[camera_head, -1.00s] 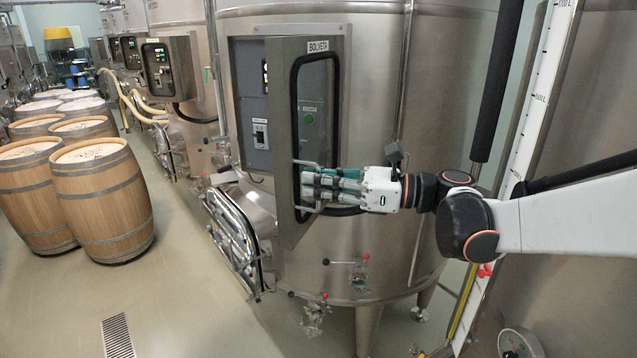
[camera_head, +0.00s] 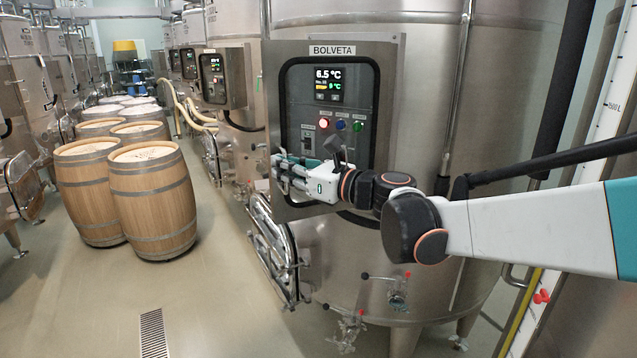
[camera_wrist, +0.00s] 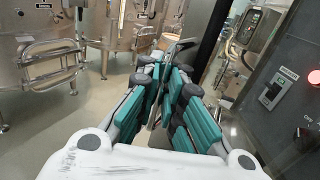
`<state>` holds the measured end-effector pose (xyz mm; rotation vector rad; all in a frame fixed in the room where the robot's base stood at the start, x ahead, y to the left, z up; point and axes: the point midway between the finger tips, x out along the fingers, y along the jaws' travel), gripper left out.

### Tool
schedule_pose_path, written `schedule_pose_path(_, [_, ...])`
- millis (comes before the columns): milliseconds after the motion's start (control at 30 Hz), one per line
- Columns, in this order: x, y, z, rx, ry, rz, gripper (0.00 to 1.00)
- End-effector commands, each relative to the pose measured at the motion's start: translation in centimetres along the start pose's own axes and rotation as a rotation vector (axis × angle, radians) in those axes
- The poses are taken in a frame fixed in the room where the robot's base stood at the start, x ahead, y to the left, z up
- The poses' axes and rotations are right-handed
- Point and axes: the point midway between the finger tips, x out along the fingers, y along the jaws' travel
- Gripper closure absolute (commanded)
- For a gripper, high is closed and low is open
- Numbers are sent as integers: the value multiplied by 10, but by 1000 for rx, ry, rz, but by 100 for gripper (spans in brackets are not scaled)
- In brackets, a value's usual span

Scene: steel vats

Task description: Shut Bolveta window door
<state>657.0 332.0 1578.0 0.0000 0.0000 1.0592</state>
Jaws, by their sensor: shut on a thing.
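The Bolveta window door (camera_head: 277,110) is a grey steel frame with a black-edged window and a BOLVETA label at its top. It lies over or very near the front of the control box on the big steel vat, and the display and lit buttons show through the window. I cannot tell whether it is flush. My gripper (camera_head: 283,172) is at the door's lower left, shut on the metal handle (camera_head: 277,161), which the fingers mostly hide. In the wrist view, the teal-padded fingers (camera_wrist: 165,80) close around a metal bar.
Wooden barrels (camera_head: 152,200) stand on the floor at the left. A vat hatch (camera_head: 274,245) with metal bars hangs below the door's left side. Valves (camera_head: 397,297) stick out low on the vat. The aisle floor between is clear, with a drain grate (camera_head: 153,335).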

Motion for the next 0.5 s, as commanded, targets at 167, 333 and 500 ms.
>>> schedule_pose_path(167, [44,-13,-2,0,0,-129,100])
schedule_pose_path(333, [84,-35,-2,0,0,-282,100])
schedule_pose_path(500, [122,-65,-1,0,0,-444,100])
